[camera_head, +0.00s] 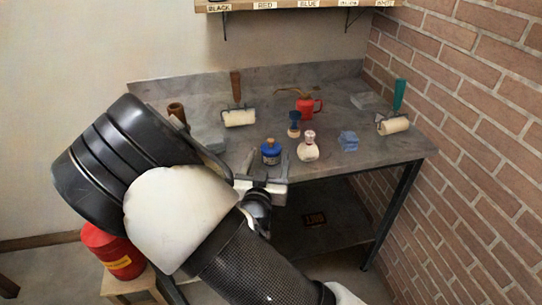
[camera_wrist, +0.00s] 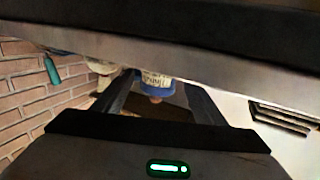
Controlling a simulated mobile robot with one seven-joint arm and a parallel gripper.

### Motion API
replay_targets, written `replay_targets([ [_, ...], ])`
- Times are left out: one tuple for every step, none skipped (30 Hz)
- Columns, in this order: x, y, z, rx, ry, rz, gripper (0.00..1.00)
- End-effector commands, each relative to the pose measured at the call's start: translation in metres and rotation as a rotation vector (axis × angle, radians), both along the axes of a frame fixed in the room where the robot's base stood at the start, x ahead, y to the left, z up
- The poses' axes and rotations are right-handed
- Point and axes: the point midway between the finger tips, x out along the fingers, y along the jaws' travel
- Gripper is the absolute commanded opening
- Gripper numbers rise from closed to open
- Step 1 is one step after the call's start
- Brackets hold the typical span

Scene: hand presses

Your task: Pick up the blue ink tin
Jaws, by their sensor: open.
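The blue ink tin (camera_head: 270,154) stands upright near the front edge of the grey table, with a pale label and a brown cap. In the wrist view, which is upside down, the tin (camera_wrist: 152,86) appears between and beyond the two dark fingers. My gripper (camera_head: 264,166) is open and empty at the table's front edge, just in front of the tin. In the wrist view my gripper (camera_wrist: 158,88) has a finger on each side of the tin. I cannot tell how far the tin reaches between the fingertips.
A white bottle (camera_head: 308,150) stands close right of the tin, and a dark blue-topped stamp (camera_head: 294,127) behind it. A brick wall (camera_head: 460,130) bounds the right.

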Motion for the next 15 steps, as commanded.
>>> replay_targets([
  [0.009, -0.004, -0.002, -0.001, -0.001, -0.002, 0.65],
  [0.013, -0.005, -0.002, -0.001, -0.001, -0.002, 0.65],
  [0.019, -0.005, -0.002, 0.0, -0.002, -0.002, 0.65],
  [0.022, -0.005, -0.002, 0.0, -0.001, -0.001, 0.65],
  [0.025, -0.005, -0.002, 0.0, 0.0, 0.0, 0.65],
  [0.028, -0.005, -0.003, 0.0, 0.0, 0.0, 0.65],
  [0.03, -0.005, -0.003, 0.0, 0.001, -0.001, 0.65],
  [0.031, -0.006, -0.002, -0.001, 0.001, -0.001, 0.65],
  [0.032, -0.006, -0.002, -0.001, 0.0, -0.001, 0.65],
  [0.032, -0.006, -0.002, -0.001, 0.0, -0.001, 0.65],
  [0.032, -0.006, -0.002, -0.001, 0.001, -0.001, 0.65],
  [0.031, -0.006, -0.002, 0.0, 0.001, -0.001, 0.65],
  [0.031, -0.006, -0.002, 0.0, 0.001, -0.001, 0.65],
  [0.031, -0.006, -0.002, 0.0, 0.001, 0.0, 0.65],
  [0.031, -0.006, -0.002, 0.0, 0.001, 0.0, 0.61],
])
